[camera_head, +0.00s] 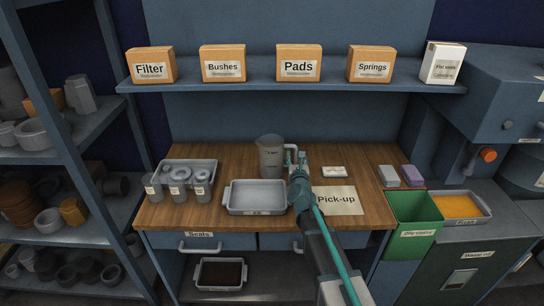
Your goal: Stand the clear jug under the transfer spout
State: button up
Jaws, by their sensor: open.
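The clear jug (269,158) stands upright on the wooden bench top, towards the back, with its handle on the right side. My gripper (296,158) is open, just right of the jug and at its handle. I cannot tell whether its fingers are around the handle or only in front of it. A spout-like pipe (470,162) with an orange knob hangs under the blue machine at the right, apart from the jug. An orange-filled tray (484,219) sits below it.
A metal tray (235,200) lies left of my arm, and a rack with several labelled cylinders (178,176) is further left. A Pick-up card (338,199), a small white block (334,172), stacked pads (412,176) and a green bin (414,233) are to the right.

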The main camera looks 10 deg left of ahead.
aim_at(296, 154)
jog(key=w, duration=0.3)
jog(key=shift+a+r+p, duration=0.1)
jog(key=shift+a+p, duration=0.2)
jog(key=shift+p, duration=0.05)
grip_shut()
